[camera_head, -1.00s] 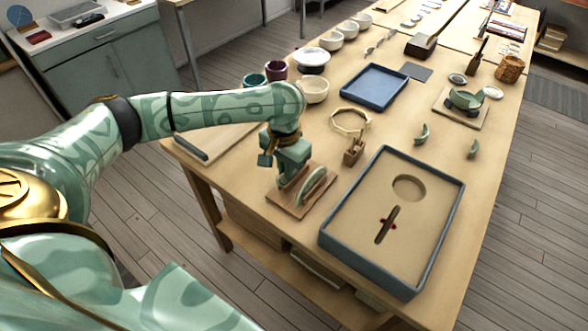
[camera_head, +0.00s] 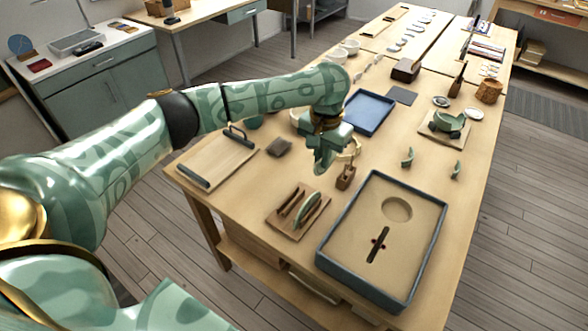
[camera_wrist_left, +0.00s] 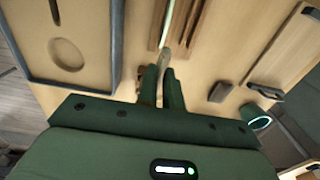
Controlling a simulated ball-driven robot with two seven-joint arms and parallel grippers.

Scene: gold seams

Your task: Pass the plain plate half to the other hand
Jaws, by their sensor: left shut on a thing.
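My left gripper (camera_head: 321,168) hangs above the table, behind the wooden rack (camera_head: 285,228). In the left wrist view the fingers (camera_wrist_left: 162,76) are closed on a thin pale piece (camera_wrist_left: 163,57), seen edge on. It appears to be the plain plate half; in the head view the hand hides it. Another green plate half (camera_head: 307,209) stands upright in the rack's right part, and the slots to its left look empty. My right gripper is in neither view.
A large blue-rimmed sand tray (camera_head: 418,235) with a round hollow and a dark slot lies right of the rack. A small wooden block (camera_head: 345,179) stands near the left gripper.

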